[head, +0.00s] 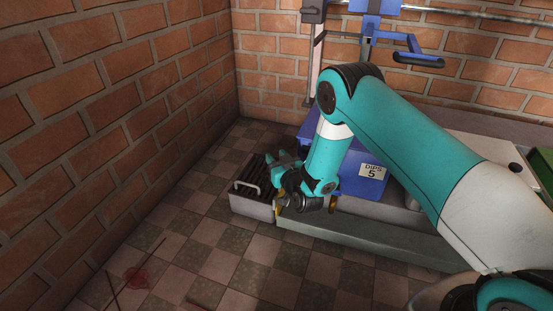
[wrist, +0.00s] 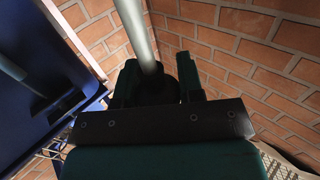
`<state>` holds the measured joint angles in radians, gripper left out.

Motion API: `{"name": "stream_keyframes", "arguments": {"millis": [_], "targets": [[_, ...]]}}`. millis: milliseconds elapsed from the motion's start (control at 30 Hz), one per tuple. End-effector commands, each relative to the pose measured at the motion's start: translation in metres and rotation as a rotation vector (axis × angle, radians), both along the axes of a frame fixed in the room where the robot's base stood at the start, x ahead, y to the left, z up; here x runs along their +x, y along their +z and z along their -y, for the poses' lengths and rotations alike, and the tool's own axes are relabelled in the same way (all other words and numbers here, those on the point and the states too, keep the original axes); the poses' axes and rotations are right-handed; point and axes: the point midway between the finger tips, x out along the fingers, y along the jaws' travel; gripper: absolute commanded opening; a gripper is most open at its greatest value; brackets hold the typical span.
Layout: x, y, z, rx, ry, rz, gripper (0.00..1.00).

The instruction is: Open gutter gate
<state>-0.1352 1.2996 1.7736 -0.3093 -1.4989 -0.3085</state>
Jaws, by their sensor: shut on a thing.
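My gripper (head: 280,165) is low at the left end of the grey-green trough (head: 350,242), beside a slatted box (head: 250,206) with a pale wire handle (head: 247,187). In the wrist view my gripper (wrist: 157,78) is shut on a pale grey rod (wrist: 135,30), which runs up and away between its dark fingers. The rod's lower end is hidden by the gripper. I cannot tell which part of the gutter gate the rod is, and the gate itself is not clearly visible behind my arm.
A blue frame (head: 365,22) stands behind. Brick walls (head: 120,100) close off the left and back. Open checkered floor (head: 200,265) lies in front, with a red stain (head: 135,280).

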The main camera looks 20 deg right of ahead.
Motion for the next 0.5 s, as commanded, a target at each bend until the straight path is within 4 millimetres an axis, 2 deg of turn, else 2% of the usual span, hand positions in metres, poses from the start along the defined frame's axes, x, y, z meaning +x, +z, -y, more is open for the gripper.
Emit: {"name": "stream_keyframes", "arguments": {"millis": [33, 133, 467, 500], "targets": [[0.000, 0.015, 0.000, 0.000, 0.000, 0.000, 0.00], [0.000, 0.026, 0.000, 0.000, 0.000, 0.000, 0.00], [0.000, 0.025, 0.000, -0.001, -0.001, 0.001, 0.00], [0.000, 0.025, 0.000, -0.001, -0.001, 0.001, 0.39]]}}
